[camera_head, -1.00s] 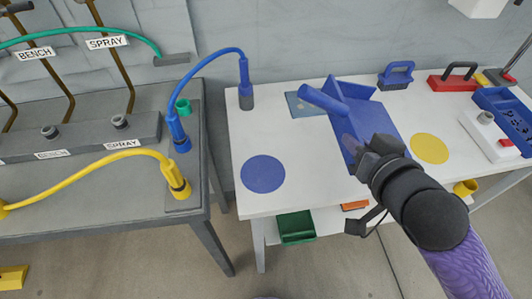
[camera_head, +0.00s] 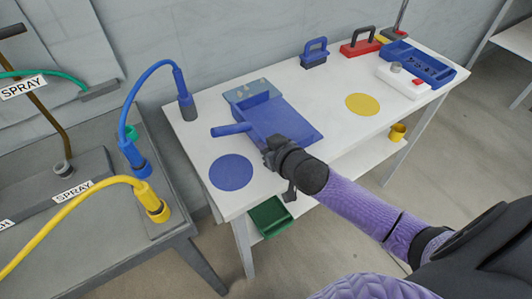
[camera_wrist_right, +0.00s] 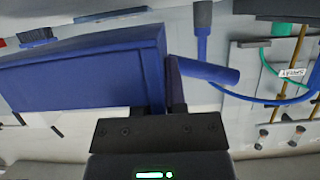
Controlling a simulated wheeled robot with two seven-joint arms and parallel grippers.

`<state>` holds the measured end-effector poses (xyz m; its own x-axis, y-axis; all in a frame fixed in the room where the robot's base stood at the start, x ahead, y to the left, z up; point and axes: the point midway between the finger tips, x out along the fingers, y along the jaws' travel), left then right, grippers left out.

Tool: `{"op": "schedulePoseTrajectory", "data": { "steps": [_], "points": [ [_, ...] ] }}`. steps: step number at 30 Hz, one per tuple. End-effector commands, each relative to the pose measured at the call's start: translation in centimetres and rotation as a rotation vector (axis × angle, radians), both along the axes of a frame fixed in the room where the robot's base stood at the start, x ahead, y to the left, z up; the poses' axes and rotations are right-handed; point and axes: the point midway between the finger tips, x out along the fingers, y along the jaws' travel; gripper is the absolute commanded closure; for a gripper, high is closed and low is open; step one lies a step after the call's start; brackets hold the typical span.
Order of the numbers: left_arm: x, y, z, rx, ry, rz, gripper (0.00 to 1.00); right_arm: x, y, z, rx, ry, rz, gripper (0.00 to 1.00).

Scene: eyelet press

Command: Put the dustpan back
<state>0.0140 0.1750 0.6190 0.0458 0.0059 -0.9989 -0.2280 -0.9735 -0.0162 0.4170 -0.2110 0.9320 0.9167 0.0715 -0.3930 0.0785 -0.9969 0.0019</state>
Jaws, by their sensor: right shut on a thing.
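The blue dustpan (camera_head: 280,122) is over the white table, its handle (camera_head: 231,129) pointing left in the head view. My right gripper (camera_head: 270,150) is at the dustpan's near side and shut on it. In the right wrist view the dustpan (camera_wrist_right: 85,70) fills the left and middle, right above the jaws (camera_wrist_right: 172,105). A blue-grey plate (camera_head: 247,90) with small light fittings lies on the table just behind the dustpan, partly covered by it. I cannot tell whether the dustpan touches the table. My left gripper is in neither view.
A blue disc (camera_head: 231,172) and a yellow disc (camera_head: 362,104) mark the white table (camera_head: 335,130). A blue hose (camera_head: 148,80) arches at the left. A green bin (camera_head: 270,216) sits below.

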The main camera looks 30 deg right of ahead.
Motion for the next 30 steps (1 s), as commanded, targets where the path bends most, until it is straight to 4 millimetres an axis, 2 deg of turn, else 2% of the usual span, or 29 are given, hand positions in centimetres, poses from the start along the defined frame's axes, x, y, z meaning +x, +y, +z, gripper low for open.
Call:
{"op": "schedulePoseTrajectory", "data": {
  "steps": [3, 5, 14, 15, 19, 20, 28, 30],
  "points": [
    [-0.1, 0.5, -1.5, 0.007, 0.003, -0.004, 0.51, 0.0, 0.0, -2.6, 0.001, 0.002, 0.001, 1.00],
    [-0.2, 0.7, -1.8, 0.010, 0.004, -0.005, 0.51, 0.0, 0.1, -3.5, 0.000, 0.002, 0.001, 1.00],
    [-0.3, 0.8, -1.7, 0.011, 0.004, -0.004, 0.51, 0.0, 0.1, -3.4, 0.001, 0.000, 0.001, 1.00],
    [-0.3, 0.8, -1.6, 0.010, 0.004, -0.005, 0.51, 0.0, 0.0, -3.5, 0.001, 0.000, 0.001, 0.81],
    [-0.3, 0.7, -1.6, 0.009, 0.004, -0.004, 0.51, 0.0, 0.0, -3.4, 0.000, 0.000, 0.001, 0.54],
    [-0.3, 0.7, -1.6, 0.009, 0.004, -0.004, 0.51, 0.0, 0.0, -3.4, 0.000, 0.000, 0.001, 0.51],
    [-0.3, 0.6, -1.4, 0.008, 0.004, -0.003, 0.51, 0.0, 0.0, -3.0, 0.000, 0.000, 0.001, 0.51],
    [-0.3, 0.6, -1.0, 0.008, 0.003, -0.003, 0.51, -0.8, 0.0, -2.7, 0.002, 0.002, 0.000, 0.51]
  ]
}}
